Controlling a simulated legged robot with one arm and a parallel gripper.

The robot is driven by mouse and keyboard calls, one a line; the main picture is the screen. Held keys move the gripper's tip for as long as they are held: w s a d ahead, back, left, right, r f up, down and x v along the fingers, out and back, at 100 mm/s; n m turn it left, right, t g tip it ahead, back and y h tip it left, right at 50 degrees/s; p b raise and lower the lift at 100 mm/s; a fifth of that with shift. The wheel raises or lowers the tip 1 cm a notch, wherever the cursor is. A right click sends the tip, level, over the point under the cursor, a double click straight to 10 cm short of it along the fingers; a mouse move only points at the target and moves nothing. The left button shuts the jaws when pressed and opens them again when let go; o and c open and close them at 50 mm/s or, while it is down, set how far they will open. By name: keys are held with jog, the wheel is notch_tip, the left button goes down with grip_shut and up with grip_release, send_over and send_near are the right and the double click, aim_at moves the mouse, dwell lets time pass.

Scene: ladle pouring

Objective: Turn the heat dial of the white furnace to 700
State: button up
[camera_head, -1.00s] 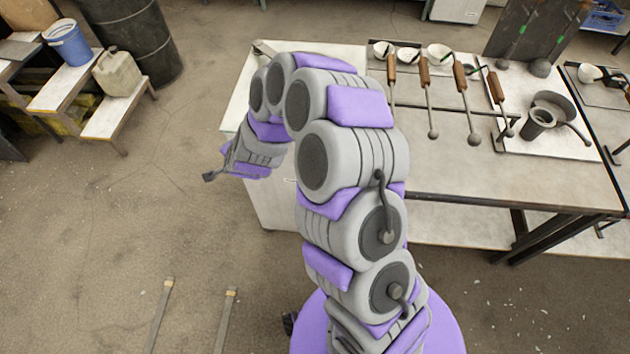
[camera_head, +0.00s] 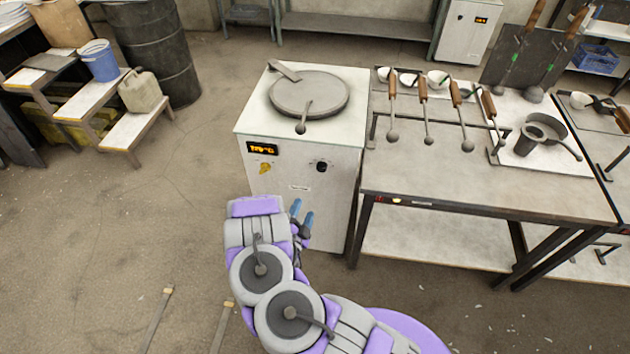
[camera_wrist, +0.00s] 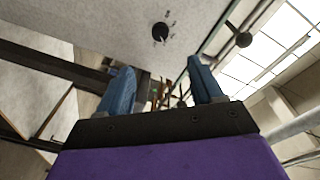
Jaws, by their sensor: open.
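The white furnace (camera_head: 275,215) stands left of the work table in the head view, with a round grey lid on top. Its front carries an orange-lit display (camera_head: 262,148) whose digits I cannot read surely, a yellow knob (camera_head: 265,168) below it and a black dial (camera_head: 321,166) to the right. The black dial also shows in the wrist view (camera_wrist: 160,32), beyond my fingertips. My gripper (camera_head: 302,212) is open and empty, with blue fingers, low in front of the furnace and below the dial. The fingers (camera_wrist: 160,85) are spread apart in the wrist view, touching nothing.
A work table (camera_head: 480,185) adjoins the furnace on the right, with a rack of ladles (camera_head: 440,115). The floor (camera_head: 150,220) to the left is clear. Wooden steps and a dark barrel stand farther left.

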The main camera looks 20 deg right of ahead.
send_near(321, 170)
jog(key=x, duration=0.5)
jog(key=shift+w+a, duration=0.2)
jog(key=shift+a, duration=0.1)
jog(key=shift+w+d+f, duration=0.1)
jog(key=shift+w+d, duration=0.45)
jog(key=shift+d, duration=0.25)
jog(key=shift+w+d, duration=0.55)
jog(key=shift+d, duration=0.2)
jog(key=shift+a, duration=0.5)
jog(key=shift+c, duration=1.2)
jog(key=shift+d, duration=0.25)
jog(key=c, duration=0.8)
